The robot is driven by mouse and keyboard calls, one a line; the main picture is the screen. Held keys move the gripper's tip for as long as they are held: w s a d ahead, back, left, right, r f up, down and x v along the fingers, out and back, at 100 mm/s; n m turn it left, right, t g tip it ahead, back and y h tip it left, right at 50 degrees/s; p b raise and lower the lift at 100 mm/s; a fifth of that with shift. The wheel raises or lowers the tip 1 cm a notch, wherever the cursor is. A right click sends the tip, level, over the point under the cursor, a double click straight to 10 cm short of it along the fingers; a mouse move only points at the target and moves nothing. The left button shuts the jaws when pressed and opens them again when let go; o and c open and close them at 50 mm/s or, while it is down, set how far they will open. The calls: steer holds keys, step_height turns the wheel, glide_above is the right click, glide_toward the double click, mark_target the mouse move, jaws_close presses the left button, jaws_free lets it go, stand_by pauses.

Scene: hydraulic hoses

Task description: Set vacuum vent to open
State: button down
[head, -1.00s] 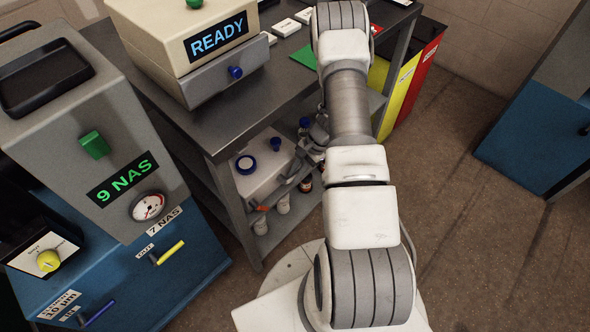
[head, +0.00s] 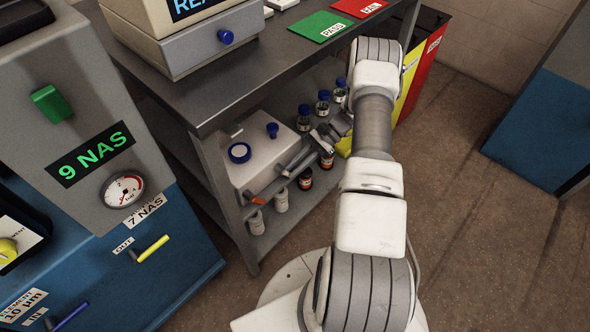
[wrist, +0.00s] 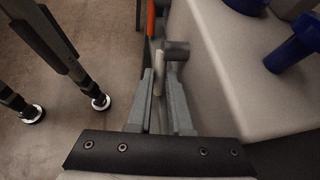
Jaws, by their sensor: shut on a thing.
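A white box (head: 250,178) with blue caps stands on the bench's lower shelf. An orange-red lever (head: 257,200) shows at its front side, and an orange strip (wrist: 151,18) shows in the wrist view. My gripper (head: 271,193) reaches in from the right to the box's front, close to the lever. In the wrist view my gripper (wrist: 159,76) has its fingers closed around a thin pale rod (wrist: 157,58) beside a grey cylinder (wrist: 177,50). I cannot tell whether the rod belongs to the orange lever. No label for the vent is readable.
Bottles with blue caps (head: 323,103) and brown bottles (head: 305,179) stand on the shelf close to my arm. A bench leg (head: 228,200) is left of the box. A blue and grey machine (head: 150,255) stands at left. Open floor (head: 480,220) lies at right.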

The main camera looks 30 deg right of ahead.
steer(key=shift+f, duration=0.1)
stand_by(0.3)
steer(key=c, duration=1.1)
jaws_free()
steer(key=p+v, duration=0.1)
steer(key=v, duration=1.6)
steer(key=shift+d, duration=0.15)
